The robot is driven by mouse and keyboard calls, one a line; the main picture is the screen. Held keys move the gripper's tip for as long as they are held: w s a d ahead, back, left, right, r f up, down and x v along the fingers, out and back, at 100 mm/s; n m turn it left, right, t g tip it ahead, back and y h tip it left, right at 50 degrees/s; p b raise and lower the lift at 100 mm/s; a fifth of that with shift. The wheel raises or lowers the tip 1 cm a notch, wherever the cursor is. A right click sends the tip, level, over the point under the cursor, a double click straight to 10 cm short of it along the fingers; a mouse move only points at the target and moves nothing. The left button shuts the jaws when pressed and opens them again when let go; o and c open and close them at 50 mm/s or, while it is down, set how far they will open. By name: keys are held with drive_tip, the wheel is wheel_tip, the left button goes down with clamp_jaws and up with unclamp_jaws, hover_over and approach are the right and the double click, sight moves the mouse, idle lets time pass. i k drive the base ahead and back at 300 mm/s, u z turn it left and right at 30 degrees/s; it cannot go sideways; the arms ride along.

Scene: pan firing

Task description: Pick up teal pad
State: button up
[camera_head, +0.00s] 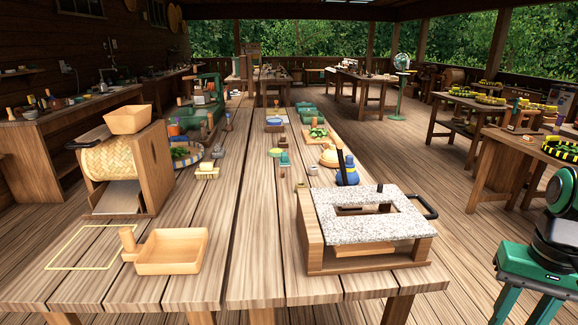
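A small teal block-like thing (285,158), which may be the teal pad, lies on the long plank table (240,215), near its middle. It is small in the picture, and I cannot be sure of its shape. My gripper (525,308) is at the lower right, off the table's right side and well apart from the teal thing. Its two green fingers point down and stand apart, with nothing seen between them. Their lower ends are near or past the picture's bottom edge.
A speckled stone-topped wooden stand (365,228) with a black handle stands at the table's near right. A shallow wooden tray (172,252) and a woven roller in a wooden frame (125,160) are at left. A blue bottle (347,172) stands behind the stand. Bare planks lie in the middle.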

sight(284, 161)
drive_tip(key=z, duration=1.55)
drive_tip(key=i, duration=4.2)
drive_tip(key=u, duration=1.55)
drive_tip(key=i, duration=0.65)
drive_tip(key=z, duration=0.1)
